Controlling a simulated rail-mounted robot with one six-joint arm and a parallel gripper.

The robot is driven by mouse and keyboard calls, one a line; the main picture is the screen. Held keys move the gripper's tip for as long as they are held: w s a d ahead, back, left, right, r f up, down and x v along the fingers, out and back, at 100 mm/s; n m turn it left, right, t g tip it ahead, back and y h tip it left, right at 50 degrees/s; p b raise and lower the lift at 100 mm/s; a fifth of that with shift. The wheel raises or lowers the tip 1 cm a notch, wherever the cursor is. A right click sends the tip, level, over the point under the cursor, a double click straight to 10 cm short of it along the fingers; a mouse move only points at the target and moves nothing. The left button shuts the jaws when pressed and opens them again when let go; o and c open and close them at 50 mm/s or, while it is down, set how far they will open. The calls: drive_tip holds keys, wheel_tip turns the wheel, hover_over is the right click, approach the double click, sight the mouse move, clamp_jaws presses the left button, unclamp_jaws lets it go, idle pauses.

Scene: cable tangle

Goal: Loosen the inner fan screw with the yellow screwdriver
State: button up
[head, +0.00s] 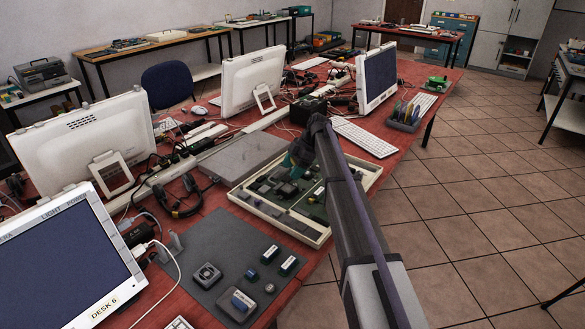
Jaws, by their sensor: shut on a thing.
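My arm reaches from the bottom right to an open pale case (312,237) holding green circuit boards. My gripper (291,167) is at its far end, low over the back of the boards, small and dark. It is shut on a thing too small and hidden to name. No yellow screwdriver shows clearly in it. The inner fan and its screw cannot be made out; the arm covers part of the case. A tool holder (401,125) with several upright handles, some yellowish, stands behind and right of the case.
A grey lid-like panel (243,157) lies left of the case. A grey mat (205,247) in front holds a small fan (206,275) and several small parts. Monitors, headphones (178,205) and cables crowd the left. The tiled floor at right is open.

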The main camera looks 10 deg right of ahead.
sight(293, 162)
drive_tip(key=shift+f+b, duration=0.5)
drive_tip(key=shift+f, duration=0.4)
drive_tip(key=shift+f+b, duration=0.5)
drive_tip(key=shift+w+n+g, duration=0.1)
drive_tip(key=shift+n+g, duration=0.5)
drive_tip(key=shift+n, duration=0.5)
drive_tip(key=shift+n+g+h, duration=0.4)
drive_tip(key=shift+n+g, duration=0.1)
drive_tip(key=shift+n, duration=0.6)
drive_tip(key=shift+s+d+n+g+h, duration=0.1)
drive_tip(key=shift+s+n+g+h, duration=0.25)
drive_tip(key=shift+n, duration=0.45)
wheel_tip(293, 162, up, 7)
drive_tip(key=p, duration=0.7)
